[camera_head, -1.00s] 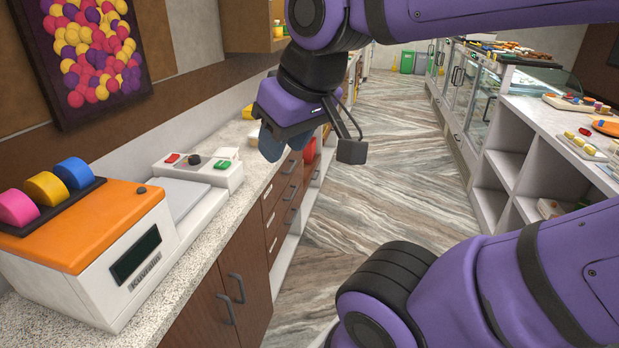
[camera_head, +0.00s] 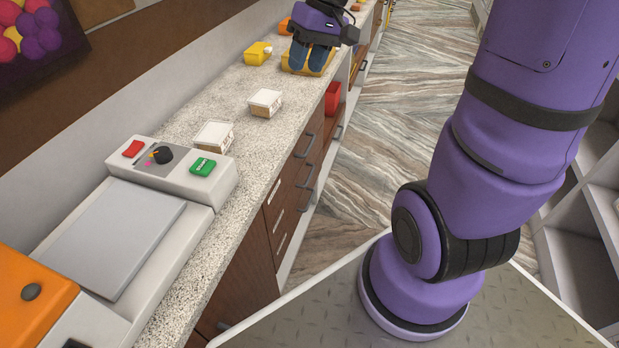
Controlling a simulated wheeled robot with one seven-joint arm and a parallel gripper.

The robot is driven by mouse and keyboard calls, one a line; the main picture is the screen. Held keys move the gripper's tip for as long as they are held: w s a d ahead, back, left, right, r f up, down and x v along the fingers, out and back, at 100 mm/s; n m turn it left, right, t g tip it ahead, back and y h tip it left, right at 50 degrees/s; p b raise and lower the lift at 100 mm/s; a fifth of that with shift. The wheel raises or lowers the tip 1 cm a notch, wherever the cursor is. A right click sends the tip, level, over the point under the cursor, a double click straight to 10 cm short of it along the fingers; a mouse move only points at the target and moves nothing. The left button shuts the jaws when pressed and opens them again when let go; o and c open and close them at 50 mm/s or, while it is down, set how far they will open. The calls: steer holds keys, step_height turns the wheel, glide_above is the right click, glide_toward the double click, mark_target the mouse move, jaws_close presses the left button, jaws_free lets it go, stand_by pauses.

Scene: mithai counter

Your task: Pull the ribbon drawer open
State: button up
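A stack of brown drawers (camera_head: 291,190) with dark bar handles and small pale labels is set in the front of the left counter. The drawer fronts look flush and shut. The labels are too small to read, so I cannot tell which one is the ribbon drawer. My gripper (camera_head: 310,62) is at the top of the picture, beyond the drawers, with its dark blue fingers pointing down in front of a yellow tray. It is apart from the drawer handles and holds nothing that I can see. The gap between its fingers is unclear.
A red bin (camera_head: 333,97) is in the shelf past the drawers. The marbled floor (camera_head: 400,110) is clear.

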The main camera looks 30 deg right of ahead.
steer(key=w+d+f+m+y, duration=0.1)
steer(key=w+d+f+y, duration=0.1)
steer(key=w+d+f, duration=0.3)
steer(key=w+d+f+y, duration=0.1)
steer(key=w+f+y, duration=0.15)
steer(key=f, duration=0.35)
steer(key=m+t+y, duration=0.2)
glide_above(310, 176)
steer(key=s, duration=0.5)
step_height(310, 176, down, 14)
steer(key=r, duration=0.1)
steer(key=s+d+f+m+t, duration=0.1)
steer(key=d+f+m+t, duration=0.15)
steer(key=f, duration=0.75)
steer(key=s+d+f+m+t, duration=0.1)
steer(key=d+f+m+t, duration=0.2)
steer(key=f, duration=0.6)
steer(key=s+d+f+m+t, duration=0.15)
steer(key=f+t, duration=0.25)
steer(key=f, duration=0.6)
steer(key=shift+m+h, duration=0.3)
steer(key=shift+h, duration=0.05)
steer(key=x, duration=1.1)
steer(key=shift+w+a+r, duration=0.1)
steer(key=shift+a, duration=0.1)
jaws_close()
